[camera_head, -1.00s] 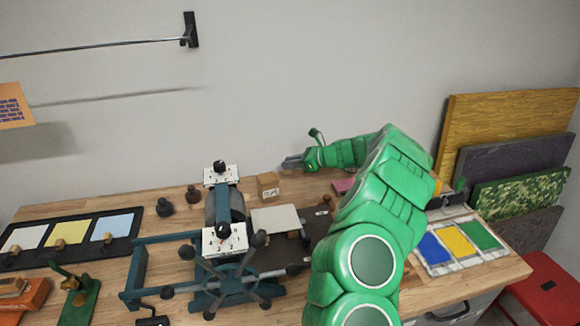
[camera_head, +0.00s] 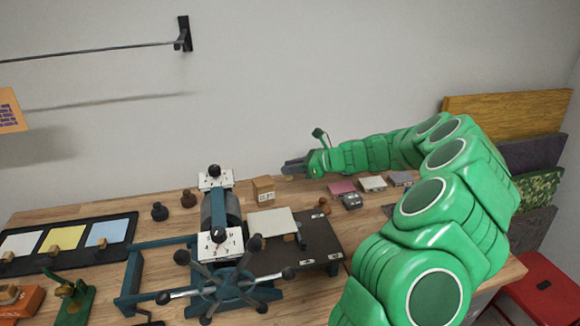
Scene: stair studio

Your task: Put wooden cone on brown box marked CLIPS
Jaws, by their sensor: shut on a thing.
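The small brown box (camera_head: 263,190) stands upright at the back of the wooden bench, near the wall. It has a pale label with dark marks too small to read, and its top looks bare. My gripper (camera_head: 293,167) reaches in from the right, its grey fingers pointing left. In the picture the fingertips are just right of and slightly above the box, apart from it. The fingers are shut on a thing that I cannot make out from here. I cannot pick out the wooden cone; the fingers may hide it.
A press with a spoked wheel (camera_head: 222,283) and roller stands in front and left of the box. Two dark knob-shaped pieces (camera_head: 188,198) are left of it. A small brown knob (camera_head: 325,206) and several small blocks (camera_head: 373,184) lie right, below my arm. Wall behind.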

